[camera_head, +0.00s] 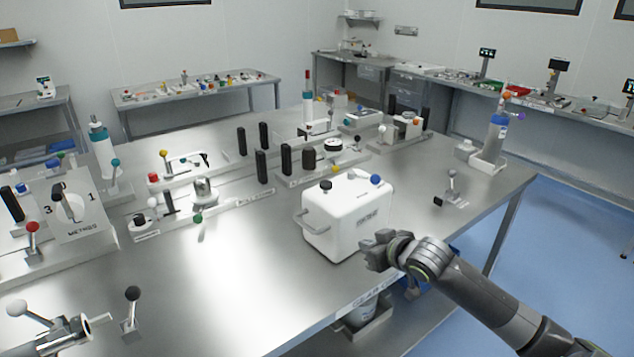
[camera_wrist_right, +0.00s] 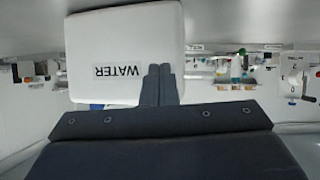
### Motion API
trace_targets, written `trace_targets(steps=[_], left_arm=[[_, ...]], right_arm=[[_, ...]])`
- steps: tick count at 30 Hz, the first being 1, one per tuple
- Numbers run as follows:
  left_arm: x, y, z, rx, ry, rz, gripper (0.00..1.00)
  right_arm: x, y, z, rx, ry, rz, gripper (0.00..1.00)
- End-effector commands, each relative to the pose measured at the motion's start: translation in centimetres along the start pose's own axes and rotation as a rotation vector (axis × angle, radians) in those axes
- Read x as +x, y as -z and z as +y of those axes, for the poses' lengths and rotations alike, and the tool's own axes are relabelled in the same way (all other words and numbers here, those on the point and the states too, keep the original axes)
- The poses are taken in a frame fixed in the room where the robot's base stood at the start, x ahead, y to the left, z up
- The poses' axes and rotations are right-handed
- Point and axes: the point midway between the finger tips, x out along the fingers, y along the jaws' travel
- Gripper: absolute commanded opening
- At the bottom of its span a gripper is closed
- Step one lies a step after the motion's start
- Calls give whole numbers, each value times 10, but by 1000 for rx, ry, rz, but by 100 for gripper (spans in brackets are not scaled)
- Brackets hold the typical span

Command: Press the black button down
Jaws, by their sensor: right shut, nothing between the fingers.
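A white box (camera_head: 345,220) with lettering on its front stands near the table's front edge. A black button (camera_head: 326,185) sits on its top at the left, and a blue button (camera_head: 375,180) at the right. My right gripper (camera_head: 372,250) is shut and empty, low by the box's front right corner, below the level of the black button. In the right wrist view the box (camera_wrist_right: 150,35) appears upside down with the word WATER, and the shut fingers (camera_wrist_right: 158,82) overlap its face. The black button cannot be made out there. My left gripper is not in view.
The metal table (camera_head: 240,290) has clear room left of the box. Several black upright posts (camera_head: 262,165) and small fixtures stand behind it. A small lever (camera_head: 452,187) stands to the right. A metal handle (camera_head: 312,222) juts from the box's left side.

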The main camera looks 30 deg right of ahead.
Motion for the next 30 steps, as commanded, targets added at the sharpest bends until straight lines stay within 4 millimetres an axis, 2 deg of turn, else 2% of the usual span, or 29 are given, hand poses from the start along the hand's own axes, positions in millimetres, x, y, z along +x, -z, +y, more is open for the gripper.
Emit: trace_targets(steps=[1,3,6,9,12,16,30], left_arm=[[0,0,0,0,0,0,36],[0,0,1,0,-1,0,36],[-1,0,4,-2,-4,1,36],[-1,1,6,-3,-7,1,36],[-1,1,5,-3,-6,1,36],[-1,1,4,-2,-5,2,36],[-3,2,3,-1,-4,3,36]], right_arm=[[-2,32,8,-6,6,49,0],[-7,67,14,-1,22,107,0],[-16,109,21,8,42,175,0],[-24,139,25,16,58,224,0],[-30,158,27,22,69,253,0],[-33,167,28,27,76,268,0],[-27,169,28,31,74,269,0]])
